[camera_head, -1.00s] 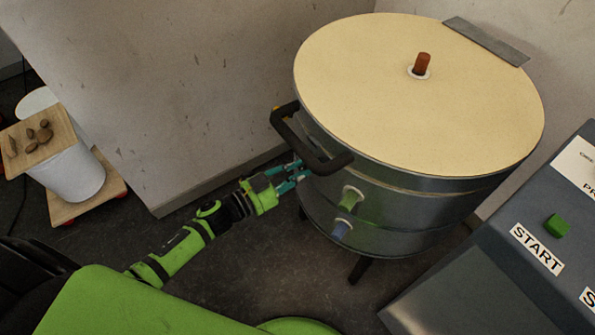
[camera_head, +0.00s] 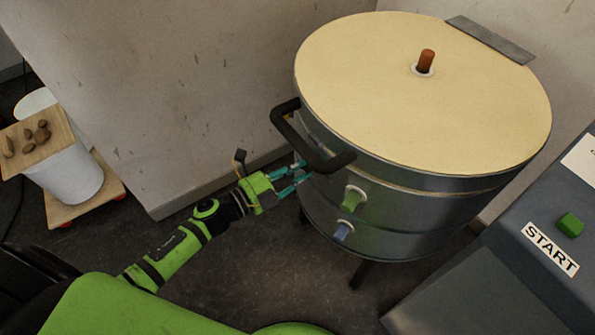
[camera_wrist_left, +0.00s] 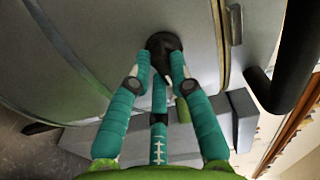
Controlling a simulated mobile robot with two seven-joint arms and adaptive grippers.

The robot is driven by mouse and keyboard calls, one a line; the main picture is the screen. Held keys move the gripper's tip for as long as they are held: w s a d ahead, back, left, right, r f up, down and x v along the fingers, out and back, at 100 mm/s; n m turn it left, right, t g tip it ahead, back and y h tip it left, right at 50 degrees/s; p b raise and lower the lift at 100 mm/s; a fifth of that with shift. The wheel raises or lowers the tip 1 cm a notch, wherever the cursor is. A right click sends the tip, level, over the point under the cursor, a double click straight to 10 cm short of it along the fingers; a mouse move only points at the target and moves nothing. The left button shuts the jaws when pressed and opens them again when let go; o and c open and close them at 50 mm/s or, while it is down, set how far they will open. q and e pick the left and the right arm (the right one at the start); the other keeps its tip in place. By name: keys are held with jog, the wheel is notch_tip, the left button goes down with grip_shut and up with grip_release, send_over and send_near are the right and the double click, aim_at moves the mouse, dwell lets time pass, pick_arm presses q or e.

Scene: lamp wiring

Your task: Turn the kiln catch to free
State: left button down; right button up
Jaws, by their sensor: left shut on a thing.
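The kiln (camera_head: 420,215) is a round steel drum with a cream lid (camera_head: 400,95) and a black bar handle (camera_head: 290,130) at its left front. My left gripper (camera_head: 304,170) reaches its side just below the handle. In the left wrist view, the teal fingers (camera_wrist_left: 162,78) are closed in on the catch, whose dark round base (camera_wrist_left: 163,41) shows against the steel wall. The fingers hide most of the part they grip, so I cannot tell the catch's angle. My right gripper is not in view.
A green plug (camera_head: 352,198) and a blue plug (camera_head: 342,232) stick out of the kiln's front. A grey console (camera_head: 500,275) with a green START button (camera_head: 571,224) stands at the right. A white bucket (camera_head: 75,178) stands on a wheeled board at the left.

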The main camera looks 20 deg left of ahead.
pick_arm(q)
jog(key=shift+m, duration=0.5)
jog(key=c, duration=1.1)
grip_release()
jog(key=v, duration=1.2)
